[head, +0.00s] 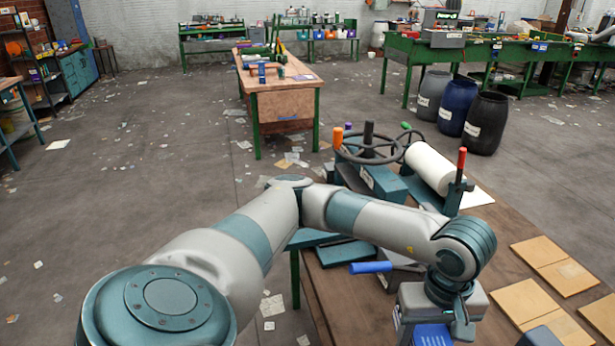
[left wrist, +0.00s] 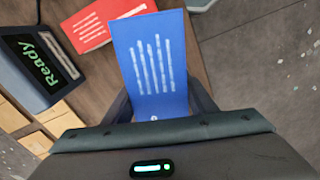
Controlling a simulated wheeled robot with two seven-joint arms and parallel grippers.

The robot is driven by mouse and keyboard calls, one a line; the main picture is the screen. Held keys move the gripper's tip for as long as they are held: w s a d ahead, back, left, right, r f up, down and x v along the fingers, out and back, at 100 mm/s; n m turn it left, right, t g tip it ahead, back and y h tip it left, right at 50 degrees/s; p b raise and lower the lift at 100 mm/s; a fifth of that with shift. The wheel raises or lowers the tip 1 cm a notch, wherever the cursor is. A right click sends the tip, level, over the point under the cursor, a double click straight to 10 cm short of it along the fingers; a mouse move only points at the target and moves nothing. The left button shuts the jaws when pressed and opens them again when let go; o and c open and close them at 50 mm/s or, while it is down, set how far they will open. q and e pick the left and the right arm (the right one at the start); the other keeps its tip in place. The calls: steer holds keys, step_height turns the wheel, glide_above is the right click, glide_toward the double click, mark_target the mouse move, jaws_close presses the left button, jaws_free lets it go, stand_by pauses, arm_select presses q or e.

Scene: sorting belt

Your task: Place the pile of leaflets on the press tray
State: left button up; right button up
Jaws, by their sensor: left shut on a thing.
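My left gripper (left wrist: 160,100) is shut on a pile of blue leaflets (left wrist: 150,65) with white printed lines, held between its two dark fingers. In the head view the blue leaflets (head: 432,335) show at the bottom edge, under my left wrist; the fingertips are mostly hidden there. A teal press (head: 375,180) with a dark handwheel stands on the table beyond my arm. Flat teal plates (head: 346,252) lie at the table's left edge, partly behind my arm; I cannot tell whether one is the press tray. My right gripper is not in view.
A red printed pile (left wrist: 105,22) lies on the brown table (head: 510,222). A screen reading "Ready" (left wrist: 40,60) stands at the left of the wrist view. Tan boards (head: 555,265) lie at right. A white roll (head: 428,168) and blue-handled lever (head: 370,267) are near my arm.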

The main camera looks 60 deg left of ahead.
arm_select(q)
steer(key=m, duration=0.3)
steer(key=w+r+m, duration=0.1)
steer(key=m, duration=0.1)
steer(key=shift+w+a, duration=0.1)
steer(key=shift+a, duration=0.05)
steer(key=m, duration=0.4)
steer(key=w+m, duration=0.1)
steer(key=m, duration=0.1)
steer(key=shift+a+r, duration=0.1)
steer(key=shift+r, duration=0.3)
